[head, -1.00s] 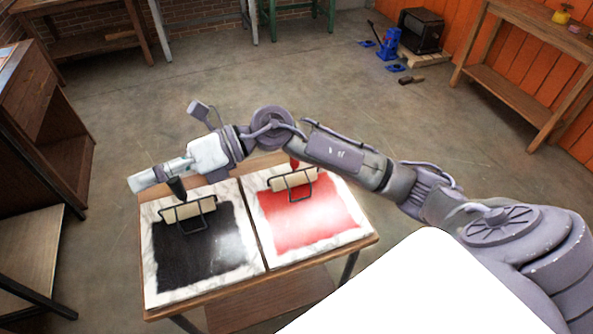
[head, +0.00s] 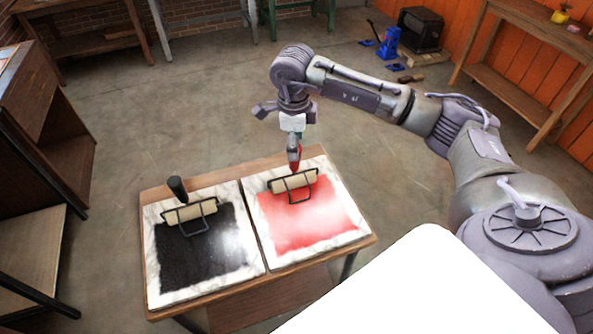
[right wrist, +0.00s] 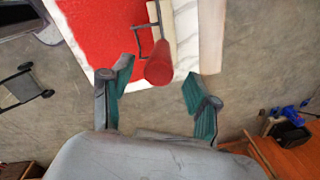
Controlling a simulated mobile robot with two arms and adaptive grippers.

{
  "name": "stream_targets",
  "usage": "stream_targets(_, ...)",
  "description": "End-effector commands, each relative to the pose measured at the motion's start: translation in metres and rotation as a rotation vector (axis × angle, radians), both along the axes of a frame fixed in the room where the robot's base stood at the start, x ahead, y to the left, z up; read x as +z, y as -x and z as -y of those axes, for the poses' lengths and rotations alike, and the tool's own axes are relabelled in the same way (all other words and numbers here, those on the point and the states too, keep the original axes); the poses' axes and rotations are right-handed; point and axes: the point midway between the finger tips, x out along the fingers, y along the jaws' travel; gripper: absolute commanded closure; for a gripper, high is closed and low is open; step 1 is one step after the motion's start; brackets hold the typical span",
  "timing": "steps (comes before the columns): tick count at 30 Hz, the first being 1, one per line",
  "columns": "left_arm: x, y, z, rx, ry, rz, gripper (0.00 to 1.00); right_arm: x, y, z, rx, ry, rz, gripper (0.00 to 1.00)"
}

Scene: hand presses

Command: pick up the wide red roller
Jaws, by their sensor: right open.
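The red roller (head: 293,183) has a cream cylinder, a dark wire frame and a red handle (head: 294,163). It rests on the red-inked slab (head: 310,225), with its handle towards the far edge of the table. My right gripper (head: 293,143) is just over the handle's end, pointing down. In the right wrist view the red handle (right wrist: 158,70) shows between the two spread fingers of the empty gripper (right wrist: 159,72). I cannot tell whether the fingertips are level with it. My left gripper is not in view.
A second roller with a black handle (head: 178,188) lies on the black-inked slab (head: 200,260) to the left. Both slabs fill most of the small wooden table (head: 155,306). A wooden shelf unit (head: 40,130) stands at left. Floor behind the table is clear.

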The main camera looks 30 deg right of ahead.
Motion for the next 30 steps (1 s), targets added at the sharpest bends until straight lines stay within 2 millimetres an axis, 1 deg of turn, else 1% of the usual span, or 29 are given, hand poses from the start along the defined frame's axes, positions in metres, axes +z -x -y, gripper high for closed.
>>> stream_targets(1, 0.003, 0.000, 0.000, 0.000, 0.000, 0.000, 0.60, -0.005, 0.000, 0.000, 0.000, 0.000, -0.003, 0.40)
stream_targets(5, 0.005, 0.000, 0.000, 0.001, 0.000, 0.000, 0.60, -0.013, 0.000, 0.000, 0.001, -0.002, -0.001, 0.40)
stream_targets(8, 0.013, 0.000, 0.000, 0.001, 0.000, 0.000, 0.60, -0.020, -0.001, 0.002, 0.001, -0.001, -0.003, 0.40)
stream_targets(12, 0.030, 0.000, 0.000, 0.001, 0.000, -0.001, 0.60, -0.040, -0.001, 0.005, 0.001, -0.001, -0.006, 0.40)
stream_targets(16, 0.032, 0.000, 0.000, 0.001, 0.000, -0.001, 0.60, -0.058, -0.004, 0.005, 0.002, -0.003, -0.002, 0.40)
stream_targets(19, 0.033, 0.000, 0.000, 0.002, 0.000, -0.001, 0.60, -0.064, -0.004, 0.006, 0.002, -0.002, -0.001, 0.40)
stream_targets(24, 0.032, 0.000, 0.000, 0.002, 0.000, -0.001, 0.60, -0.065, -0.004, 0.006, 0.002, -0.002, 0.000, 0.40)
stream_targets(25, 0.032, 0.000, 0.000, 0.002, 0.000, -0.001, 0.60, -0.065, -0.004, 0.006, 0.002, -0.002, 0.000, 0.41)
stream_targets(30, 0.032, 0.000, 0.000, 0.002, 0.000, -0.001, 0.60, -0.064, -0.004, 0.006, 0.002, -0.002, 0.000, 0.70)
